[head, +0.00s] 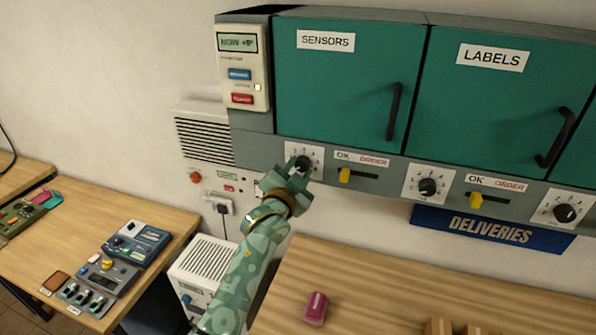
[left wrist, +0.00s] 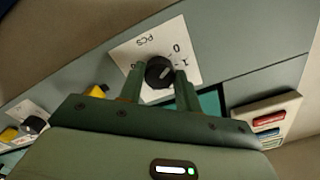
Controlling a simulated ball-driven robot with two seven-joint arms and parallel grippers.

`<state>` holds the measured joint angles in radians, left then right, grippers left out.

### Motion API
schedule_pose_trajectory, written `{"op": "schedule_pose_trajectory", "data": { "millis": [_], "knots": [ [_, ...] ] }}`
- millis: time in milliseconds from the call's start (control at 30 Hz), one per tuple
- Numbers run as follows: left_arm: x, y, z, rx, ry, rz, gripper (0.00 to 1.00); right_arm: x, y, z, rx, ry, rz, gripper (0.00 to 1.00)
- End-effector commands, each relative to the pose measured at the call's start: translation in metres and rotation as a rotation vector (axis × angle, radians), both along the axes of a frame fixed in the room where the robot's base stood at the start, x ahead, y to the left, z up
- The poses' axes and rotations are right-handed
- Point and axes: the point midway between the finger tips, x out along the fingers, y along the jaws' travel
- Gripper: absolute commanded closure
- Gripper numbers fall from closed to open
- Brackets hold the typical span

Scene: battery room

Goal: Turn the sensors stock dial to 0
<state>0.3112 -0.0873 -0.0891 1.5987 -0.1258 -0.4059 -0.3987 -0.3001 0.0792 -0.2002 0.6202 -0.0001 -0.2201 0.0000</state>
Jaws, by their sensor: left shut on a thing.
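The sensors stock dial (head: 303,163) is a black knob on a white numbered plate below the green SENSORS cabinet door (head: 335,75). My left gripper (head: 296,172) is at this dial and partly covers the plate. In the left wrist view the dial knob (left wrist: 160,71) sits between the two fingers of my left gripper (left wrist: 159,84), which are shut on it. The "0", a "1" and "PCS" show on the plate there. A pale pointer mark shows on the knob, but I cannot tell which number it points at. My right gripper is not in view.
A yellow slider (head: 345,175) sits close right of the dial, by "OK". The labels dial (head: 428,187) and its yellow slider (head: 475,201) are further right. A control panel (head: 241,68) is upper left. A pink object (head: 315,308) lies on the wooden table (head: 370,290) below.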

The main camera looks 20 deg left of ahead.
Motion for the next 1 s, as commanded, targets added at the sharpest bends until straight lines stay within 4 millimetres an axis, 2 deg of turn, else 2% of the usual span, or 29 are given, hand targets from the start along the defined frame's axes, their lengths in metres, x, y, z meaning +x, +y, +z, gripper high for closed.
{"op": "schedule_pose_trajectory", "data": {
  "millis": [333, 367, 400, 433, 767, 867, 1000],
  "knots": [
    [0.0, -0.001, -0.003, -0.005, 0.006, -0.001, 0.89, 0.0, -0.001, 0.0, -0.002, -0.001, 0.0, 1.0],
    [0.0, -0.001, -0.003, -0.005, 0.006, -0.001, 0.58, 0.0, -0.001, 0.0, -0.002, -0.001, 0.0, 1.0],
    [0.0, -0.001, -0.002, -0.005, 0.005, -0.001, 0.47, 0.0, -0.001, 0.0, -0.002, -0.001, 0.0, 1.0],
    [0.0, -0.001, -0.002, -0.005, 0.004, -0.001, 0.45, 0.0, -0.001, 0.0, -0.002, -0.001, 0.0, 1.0],
    [-0.004, 0.0, -0.002, -0.003, 0.002, -0.001, 0.45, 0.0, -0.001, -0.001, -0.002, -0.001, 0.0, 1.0],
    [-0.016, 0.0, -0.002, -0.003, 0.002, 0.0, 0.45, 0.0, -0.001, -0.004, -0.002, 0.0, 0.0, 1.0],
    [-0.048, 0.001, -0.004, -0.003, 0.001, -0.002, 0.45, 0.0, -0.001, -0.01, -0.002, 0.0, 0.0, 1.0]
  ]
}}
